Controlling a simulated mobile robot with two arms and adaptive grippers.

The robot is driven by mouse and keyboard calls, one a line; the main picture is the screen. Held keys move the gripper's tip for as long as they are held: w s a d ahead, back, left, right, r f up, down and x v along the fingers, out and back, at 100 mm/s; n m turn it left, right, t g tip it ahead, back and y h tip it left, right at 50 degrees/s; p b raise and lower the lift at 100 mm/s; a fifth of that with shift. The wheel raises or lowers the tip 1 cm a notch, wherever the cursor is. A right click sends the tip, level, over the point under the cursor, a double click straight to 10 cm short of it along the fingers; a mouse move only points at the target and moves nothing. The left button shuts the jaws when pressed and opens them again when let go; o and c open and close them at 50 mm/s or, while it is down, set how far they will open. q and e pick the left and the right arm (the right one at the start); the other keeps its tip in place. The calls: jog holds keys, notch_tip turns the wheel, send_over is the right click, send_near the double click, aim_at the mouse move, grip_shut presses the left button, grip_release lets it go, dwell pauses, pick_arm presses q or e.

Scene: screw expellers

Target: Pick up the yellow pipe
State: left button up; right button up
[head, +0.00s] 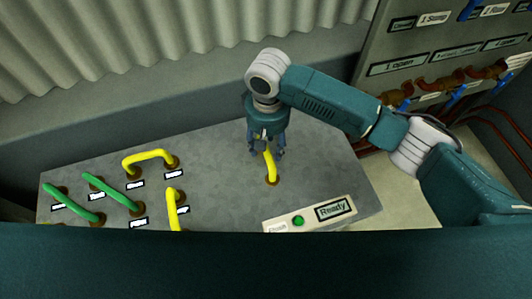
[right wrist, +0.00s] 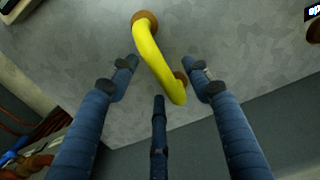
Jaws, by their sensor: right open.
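A yellow pipe (head: 270,165) stands by itself on the right part of the grey table, and its upper part is hidden by my right gripper (head: 266,152) in the head view. In the right wrist view, the yellow pipe (right wrist: 150,52) is a bent tube between two brown sockets. My right gripper's fingers (right wrist: 161,75) are open around its lower end there, apart from it as far as I can tell. Two more yellow pipes show in the head view, one at the back left (head: 150,155) and one nearer the front (head: 173,208). My left gripper is not in view.
Two green pipes (head: 112,194) sit in sockets on the left of the table (head: 225,190). A panel with a green button (head: 298,220) and a "Ready" label lies at the front right. A grey board with blue-handled valves (head: 440,85) stands at the back right.

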aim_at(272, 179)
jog(key=shift+w+d+f+p, duration=0.15)
jog(key=shift+f+p, duration=0.15)
jog(key=shift+f, duration=1.5)
jog(key=shift+f+p, duration=0.2)
jog(key=shift+p, duration=0.1)
jog(key=shift+c, duration=0.3)
grip_shut()
